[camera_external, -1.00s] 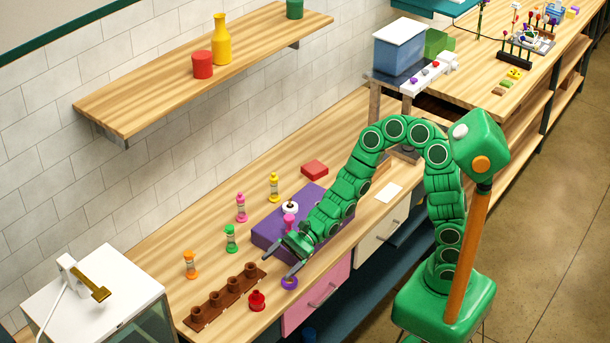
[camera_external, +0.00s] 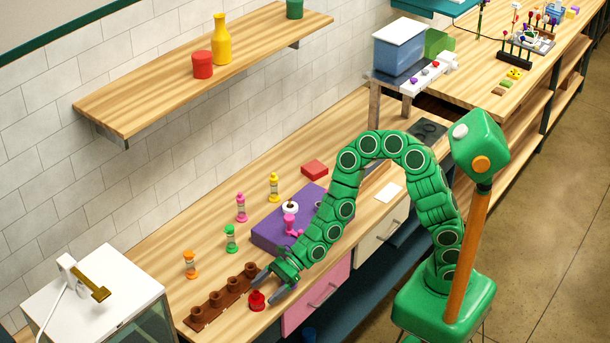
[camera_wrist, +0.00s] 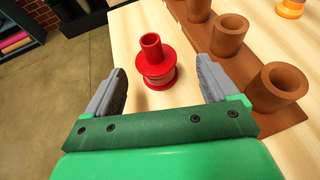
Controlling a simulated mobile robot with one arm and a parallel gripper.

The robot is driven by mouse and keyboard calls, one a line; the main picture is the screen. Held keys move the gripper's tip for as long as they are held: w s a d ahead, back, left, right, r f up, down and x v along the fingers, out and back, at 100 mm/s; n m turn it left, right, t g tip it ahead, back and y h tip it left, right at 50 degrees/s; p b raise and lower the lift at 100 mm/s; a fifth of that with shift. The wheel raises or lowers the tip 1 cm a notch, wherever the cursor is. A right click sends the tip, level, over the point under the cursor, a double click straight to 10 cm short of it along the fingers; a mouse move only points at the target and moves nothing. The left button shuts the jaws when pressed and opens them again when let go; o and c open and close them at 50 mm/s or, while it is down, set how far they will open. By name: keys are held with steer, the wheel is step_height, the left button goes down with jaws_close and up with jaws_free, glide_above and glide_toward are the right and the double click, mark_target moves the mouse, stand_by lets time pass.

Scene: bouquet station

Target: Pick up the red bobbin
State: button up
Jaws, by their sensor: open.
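The red bobbin (camera_external: 257,300) stands upright on the wooden counter near its front edge, beside the brown peg rack. In the wrist view the red bobbin (camera_wrist: 157,62) is ahead of and between my two grey fingers, a little left of centre. My gripper (camera_external: 268,287) is open and empty, low over the counter, with its fingers reaching to either side of the bobbin. The wrist view shows the gripper (camera_wrist: 164,88) wide apart, with clear gaps on both sides of the bobbin and no contact visible.
The brown rack (camera_external: 222,297) with several cups lies close to the left of the bobbin; in the wrist view the rack (camera_wrist: 228,60) is near the right finger. Orange (camera_external: 191,265), green (camera_external: 231,239), pink and yellow bobbins stand farther back. A purple block (camera_external: 270,237) lies behind my gripper.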

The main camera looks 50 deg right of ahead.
mark_target(262, 295)
steer(key=x, duration=0.2)
steer(key=shift+s+a+f, duration=0.2)
steer(key=shift+a, duration=0.05)
steer(key=shift+x, duration=1.2)
steer(key=shift+c, duration=0.4)
steer(key=c, duration=1)
